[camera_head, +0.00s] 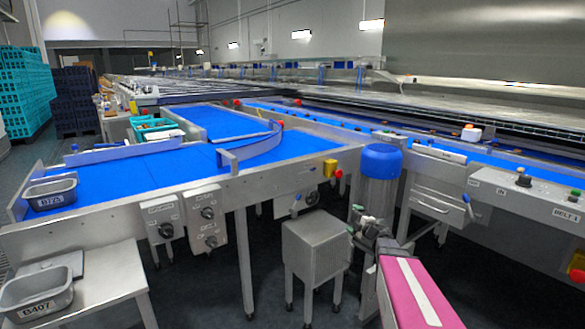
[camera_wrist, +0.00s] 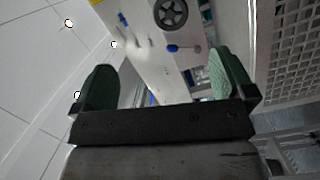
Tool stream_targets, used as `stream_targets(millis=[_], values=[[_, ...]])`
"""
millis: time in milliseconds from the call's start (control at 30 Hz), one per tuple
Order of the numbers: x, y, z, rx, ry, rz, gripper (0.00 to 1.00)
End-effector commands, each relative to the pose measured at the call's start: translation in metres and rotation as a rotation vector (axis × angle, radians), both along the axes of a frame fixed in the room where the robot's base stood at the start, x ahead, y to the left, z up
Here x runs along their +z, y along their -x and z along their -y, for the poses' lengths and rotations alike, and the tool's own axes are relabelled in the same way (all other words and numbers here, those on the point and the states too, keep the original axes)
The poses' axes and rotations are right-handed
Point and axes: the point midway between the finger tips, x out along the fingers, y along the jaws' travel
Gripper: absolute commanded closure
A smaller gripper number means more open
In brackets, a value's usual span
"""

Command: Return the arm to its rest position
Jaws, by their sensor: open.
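My gripper (camera_wrist: 163,82) shows in the wrist view with its two green-padded fingers spread wide apart. Nothing is between the fingers. Behind them is a white surface with a dark round wheel-like part and a small blue part. In the head view my arm (camera_head: 412,290), with a magenta and white link, reaches up from the bottom edge right of the middle.
A blue conveyor (camera_head: 130,178) on a steel frame fills the left, with a grey tub (camera_head: 50,194) at its end. Another grey tub (camera_head: 36,293) is on a low steel table. A grey cabinet (camera_head: 316,250) and a blue drum (camera_head: 381,162) stand close to my arm. A control panel is at right.

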Motion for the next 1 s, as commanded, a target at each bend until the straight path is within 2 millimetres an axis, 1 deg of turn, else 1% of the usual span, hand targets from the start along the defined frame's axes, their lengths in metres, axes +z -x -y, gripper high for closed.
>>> stream_targets(millis=[267, 367, 467, 567, 633, 767, 867, 900, 967, 1000], values=[[0.001, 0.004, 0.012, -0.218, -0.107, -0.093, 0.0], [-0.002, 0.009, 0.018, -0.333, -0.169, -0.154, 0.0], [-0.01, 0.021, 0.026, -0.477, -0.254, -0.246, 0.0], [-0.023, 0.039, 0.03, -0.628, -0.346, -0.363, 0.0], [-0.034, 0.056, 0.032, -0.728, -0.41, -0.455, 0.0], [-0.057, 0.093, 0.025, -0.9, -0.519, -0.644, 0.0], [-0.074, 0.127, 0.014, -1.019, -0.593, -0.807, 0.0], [-0.08, 0.142, 0.007, -1.064, -0.618, -0.876, 0.0], [-0.088, 0.165, -0.004, -1.126, -0.653, -0.985, 0.0], [-0.093, 0.181, -0.012, -1.164, -0.674, -1.06, 0.0]])
